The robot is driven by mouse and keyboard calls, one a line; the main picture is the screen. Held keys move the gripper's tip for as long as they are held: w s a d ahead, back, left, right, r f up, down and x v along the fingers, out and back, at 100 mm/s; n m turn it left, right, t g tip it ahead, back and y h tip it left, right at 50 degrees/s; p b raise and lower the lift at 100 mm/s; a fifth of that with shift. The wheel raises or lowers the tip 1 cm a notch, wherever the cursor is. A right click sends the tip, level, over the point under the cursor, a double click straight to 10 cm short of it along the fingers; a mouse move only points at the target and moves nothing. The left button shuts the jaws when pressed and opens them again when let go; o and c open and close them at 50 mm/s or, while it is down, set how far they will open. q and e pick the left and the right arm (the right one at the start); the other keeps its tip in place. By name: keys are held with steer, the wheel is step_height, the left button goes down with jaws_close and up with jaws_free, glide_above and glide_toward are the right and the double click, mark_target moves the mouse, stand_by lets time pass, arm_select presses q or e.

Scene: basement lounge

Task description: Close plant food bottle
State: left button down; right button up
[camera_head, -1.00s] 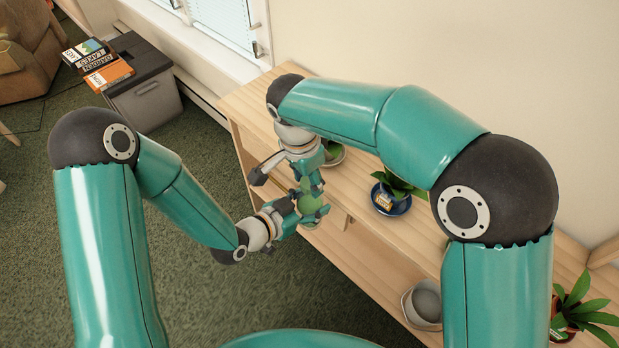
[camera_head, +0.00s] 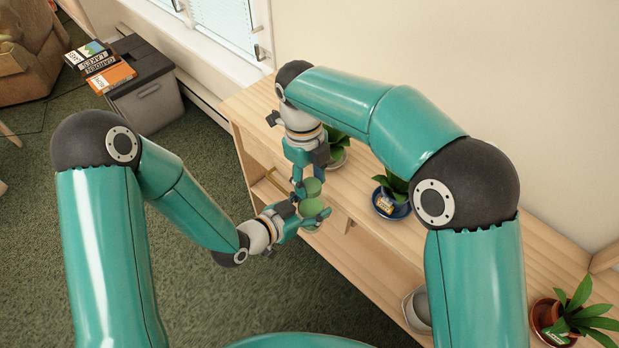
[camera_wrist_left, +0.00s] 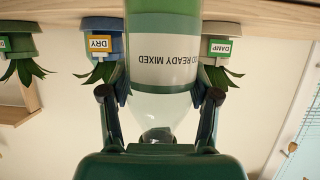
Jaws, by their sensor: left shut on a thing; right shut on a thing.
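In the left wrist view, which is upside down, the bottle (camera_wrist_left: 162,55) shows a green lower part, a white label and a clear shoulder. My left gripper (camera_wrist_left: 160,95) is shut around its sides; it also shows in the head view (camera_head: 305,216). My right gripper (camera_head: 310,180) points down and is shut on a round green piece, apparently the cap (camera_head: 311,187), close to the bottle's top. Whether cap and neck touch is hidden.
Potted plants stand on the wooden shelf (camera_head: 255,105): one behind my right gripper (camera_head: 338,150), one in a blue pot (camera_head: 390,203), one in a terracotta pot (camera_head: 552,318). The floor at left is open.

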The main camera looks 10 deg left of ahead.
steer(key=o, duration=0.7)
steer(key=shift+r, duration=2.3)
